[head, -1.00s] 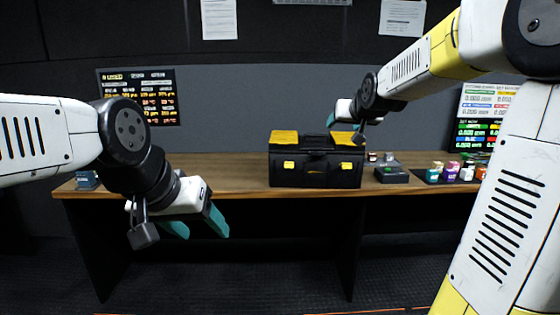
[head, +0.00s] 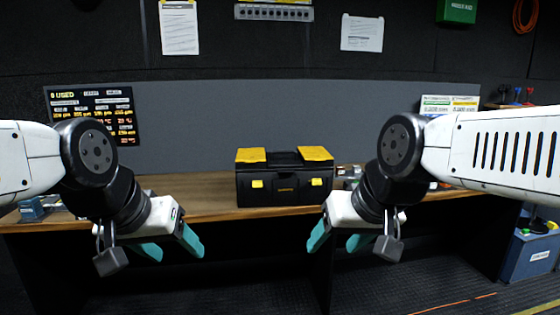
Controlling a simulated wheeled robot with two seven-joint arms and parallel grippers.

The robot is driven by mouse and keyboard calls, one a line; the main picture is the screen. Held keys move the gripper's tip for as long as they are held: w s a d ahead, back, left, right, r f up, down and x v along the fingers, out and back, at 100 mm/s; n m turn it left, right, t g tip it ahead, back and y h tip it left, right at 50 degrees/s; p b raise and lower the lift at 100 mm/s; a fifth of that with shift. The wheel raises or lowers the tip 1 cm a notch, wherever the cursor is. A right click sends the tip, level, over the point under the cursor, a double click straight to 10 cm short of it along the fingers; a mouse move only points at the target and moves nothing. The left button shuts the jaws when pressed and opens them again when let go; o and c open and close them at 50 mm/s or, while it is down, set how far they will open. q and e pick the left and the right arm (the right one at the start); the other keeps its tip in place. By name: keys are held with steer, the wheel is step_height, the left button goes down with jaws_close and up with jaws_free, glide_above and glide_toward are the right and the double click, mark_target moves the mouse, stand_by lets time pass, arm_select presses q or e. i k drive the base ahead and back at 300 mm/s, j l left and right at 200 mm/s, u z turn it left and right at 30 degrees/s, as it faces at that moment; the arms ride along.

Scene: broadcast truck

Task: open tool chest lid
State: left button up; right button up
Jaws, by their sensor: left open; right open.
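The tool chest (head: 284,186) is black with yellow corner panels on its lid (head: 285,157) and two yellow latches on its front. It sits on the wooden bench and its lid is down. My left gripper (head: 172,248) is open and empty, in front of the bench to the left of the chest. My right gripper (head: 336,240) is open and empty, in front of the bench, below and to the right of the chest. Neither gripper touches the chest.
The wooden bench (head: 205,193) is clear just left of the chest. A small blue-grey box (head: 32,209) stands at its left end. Small items to the right of the chest are partly hidden by my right arm. A blue bin (head: 530,255) stands at the far right.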

mark_target(279, 161)
steer(key=i+j+z, duration=0.15)
steer(key=i, duration=0.15)
steer(key=i+j+z, duration=0.2)
steer(key=i+u, duration=0.5)
steer(key=i+l+u, duration=0.3)
steer(key=i+u, duration=0.15)
steer(key=i, duration=0.05)
